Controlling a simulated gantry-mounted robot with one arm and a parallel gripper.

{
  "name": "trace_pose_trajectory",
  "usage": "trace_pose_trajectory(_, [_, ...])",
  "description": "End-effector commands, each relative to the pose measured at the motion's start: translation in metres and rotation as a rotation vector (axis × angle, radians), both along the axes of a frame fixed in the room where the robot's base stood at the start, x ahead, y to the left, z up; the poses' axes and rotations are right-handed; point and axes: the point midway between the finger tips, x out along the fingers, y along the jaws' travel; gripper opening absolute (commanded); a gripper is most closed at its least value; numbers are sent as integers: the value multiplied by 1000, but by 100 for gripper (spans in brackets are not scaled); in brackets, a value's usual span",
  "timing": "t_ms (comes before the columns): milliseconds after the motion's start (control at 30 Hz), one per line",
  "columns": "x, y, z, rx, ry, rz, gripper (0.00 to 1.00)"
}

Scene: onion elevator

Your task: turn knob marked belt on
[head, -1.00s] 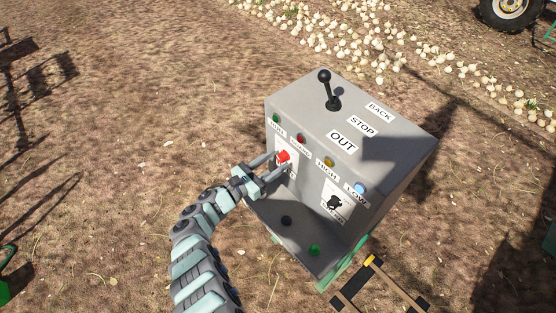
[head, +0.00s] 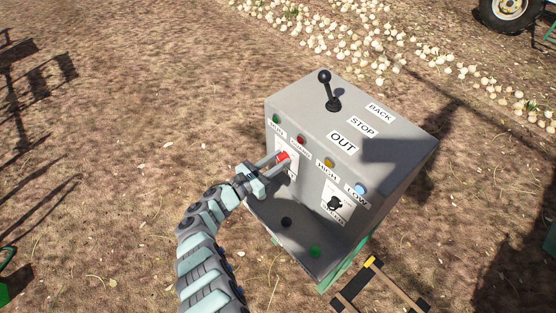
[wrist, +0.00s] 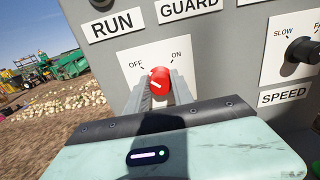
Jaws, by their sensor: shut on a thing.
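The red knob (head: 284,155) sits on a white plate on the front of the grey control box (head: 310,185). In the wrist view the knob (wrist: 159,78) lies between the words OFF, at its left, and ON, at its right. A short white mark shows on its face, but I cannot tell which word it points to. My gripper (head: 280,160) reaches in from the left, its two fingers shut on the knob, one on each side. My gripper's body hides the plate's lower part, so I cannot read the word belt.
A black lever (head: 326,88) stands on the box top. Coloured lights line the upper front. A black speed knob (wrist: 302,50) is right of the red knob. A black button (head: 286,221) and a green button (head: 314,251) are lower down. Open ground lies left.

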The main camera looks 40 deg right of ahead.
Motion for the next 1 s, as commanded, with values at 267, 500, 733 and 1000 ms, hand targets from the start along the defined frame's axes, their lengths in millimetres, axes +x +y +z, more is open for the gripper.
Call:
trace_pose_trajectory(267, [0, 0, 0, 0, 0, 0, 0])
trace_pose_trajectory(500, [0, 0, 0, -2, -23, 1, 0])
trace_pose_trajectory(733, [0, 1, -1, -6, -133, 3, 0])
trace_pose_trajectory(1000, [-1, 0, -3, -13, -368, 3, 0])
